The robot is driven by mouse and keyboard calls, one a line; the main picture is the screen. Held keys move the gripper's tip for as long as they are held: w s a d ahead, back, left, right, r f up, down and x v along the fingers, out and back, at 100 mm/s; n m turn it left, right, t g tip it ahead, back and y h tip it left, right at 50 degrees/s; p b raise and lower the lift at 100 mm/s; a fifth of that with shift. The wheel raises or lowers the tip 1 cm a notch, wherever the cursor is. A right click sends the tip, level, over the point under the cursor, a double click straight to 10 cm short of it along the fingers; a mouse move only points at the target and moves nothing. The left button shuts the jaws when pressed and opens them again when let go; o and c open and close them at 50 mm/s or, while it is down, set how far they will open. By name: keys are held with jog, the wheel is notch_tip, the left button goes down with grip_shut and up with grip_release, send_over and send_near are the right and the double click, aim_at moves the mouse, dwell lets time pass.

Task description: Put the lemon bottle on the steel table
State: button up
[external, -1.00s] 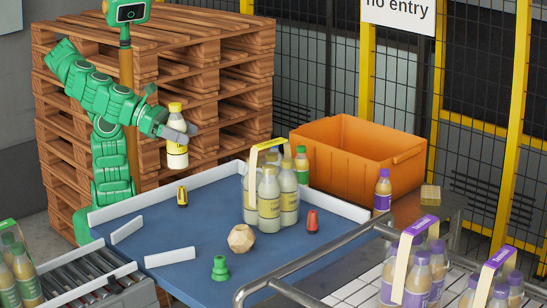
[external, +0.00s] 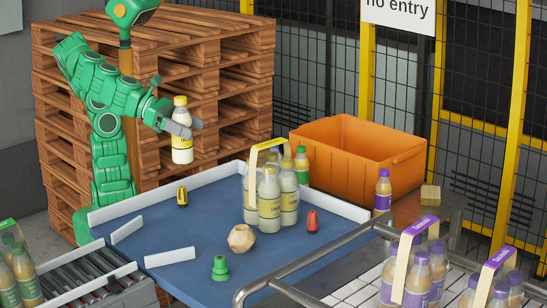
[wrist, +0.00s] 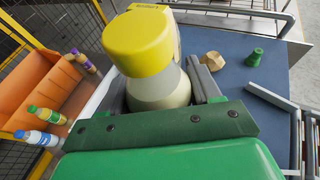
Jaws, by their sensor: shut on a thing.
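The lemon bottle (external: 182,152), pale with a yellow cap and yellow label, is upright in my gripper (external: 190,128). It is held in the air above the far left of the blue table, in front of the pallets. In the wrist view the bottle (wrist: 140,45) fills the middle, and my gripper's fingers (wrist: 165,95) close on both sides of it. A grey-brown tabletop (external: 405,206) beyond the blue table may be the steel table; I cannot tell its material for sure. A purple-capped bottle (external: 383,190) and the orange crate (external: 345,160) stand there.
The blue table (external: 190,225) has low white rails and bears a yellow-capped bottle carrier (external: 262,205), a wooden polyhedron (external: 241,238) and small red, green and yellow-black pieces. A metal rail (external: 310,262) runs at the front right. Stacked pallets (external: 215,90) stand behind.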

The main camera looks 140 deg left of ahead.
jog(key=w+a+r+m+h, duration=0.1)
jog(key=w+a+r, duration=0.3)
jog(key=w+a, duration=0.45)
jog(key=w+a+r+m+h, duration=0.1)
jog(key=w+a+r, duration=0.3)
jog(key=w+a, duration=0.45)
jog(key=s+a+f+t+h, duration=0.1)
jog(key=s+a+f, duration=0.1)
jog(key=a+f, duration=0.75)
jog(key=s+a+f, duration=0.2)
jog(key=a+f, duration=0.7)
jog(key=f, duration=0.1)
jog(key=s+a+f, duration=1.3)
jog(key=s+a, duration=0.2)
jog(key=s, duration=0.1)
jog(key=shift+w+a+f, duration=0.1)
jog(key=shift+w+f, duration=0.05)
jog(key=shift+f, duration=1.7)
jog(key=shift+w+a+f, duration=0.1)
jog(key=shift+f, duration=1.7)
jog(key=shift+f, duration=0.15)
